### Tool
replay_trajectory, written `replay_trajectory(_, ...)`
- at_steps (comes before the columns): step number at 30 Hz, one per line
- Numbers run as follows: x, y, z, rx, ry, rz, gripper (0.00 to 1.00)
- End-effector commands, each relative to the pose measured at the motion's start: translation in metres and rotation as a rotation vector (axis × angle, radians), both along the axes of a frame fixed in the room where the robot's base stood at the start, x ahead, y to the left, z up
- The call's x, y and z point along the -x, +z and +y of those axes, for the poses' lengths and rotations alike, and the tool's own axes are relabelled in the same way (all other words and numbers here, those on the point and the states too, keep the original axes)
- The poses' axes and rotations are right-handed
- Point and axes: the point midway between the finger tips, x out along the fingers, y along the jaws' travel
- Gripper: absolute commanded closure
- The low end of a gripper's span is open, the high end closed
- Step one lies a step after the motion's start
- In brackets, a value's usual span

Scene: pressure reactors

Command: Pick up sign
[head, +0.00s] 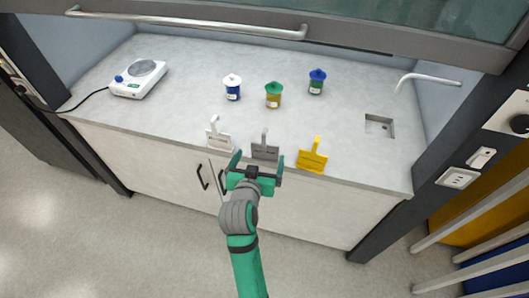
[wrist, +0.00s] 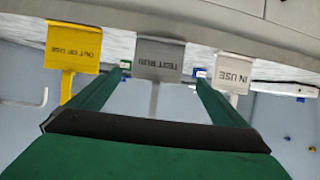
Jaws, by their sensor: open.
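Three small signs stand in a row at the front edge of the bench. The white sign (head: 218,141) is on the left, the grey sign (head: 265,151) in the middle and the yellow sign (head: 312,160) on the right. In the wrist view they appear upside down: yellow "OUT OF USE" (wrist: 72,48), grey "TEST RUN" (wrist: 159,59) and white "IN USE" (wrist: 233,73). My gripper (head: 259,161) is open and empty in front of the grey sign. In the wrist view its fingertips (wrist: 161,74) appear on either side of the grey sign; contact cannot be told.
Three lidded jars, blue with white lid (head: 232,91), yellow with green lid (head: 274,98) and green with blue lid (head: 317,83), stand behind the signs. A hotplate (head: 139,82) is back left, a small sink (head: 379,126) right. The raised sash handle (head: 190,22) crosses above.

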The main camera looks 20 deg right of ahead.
Motion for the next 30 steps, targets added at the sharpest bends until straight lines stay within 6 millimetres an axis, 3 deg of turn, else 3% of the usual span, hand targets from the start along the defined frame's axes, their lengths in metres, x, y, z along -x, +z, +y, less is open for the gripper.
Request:
replay_trajectory(10, -0.037, -0.015, -0.021, -0.003, -0.007, 0.002, 0.03)
replay_trajectory(30, -0.085, -0.039, -0.053, -0.003, -0.006, 0.001, 0.03)
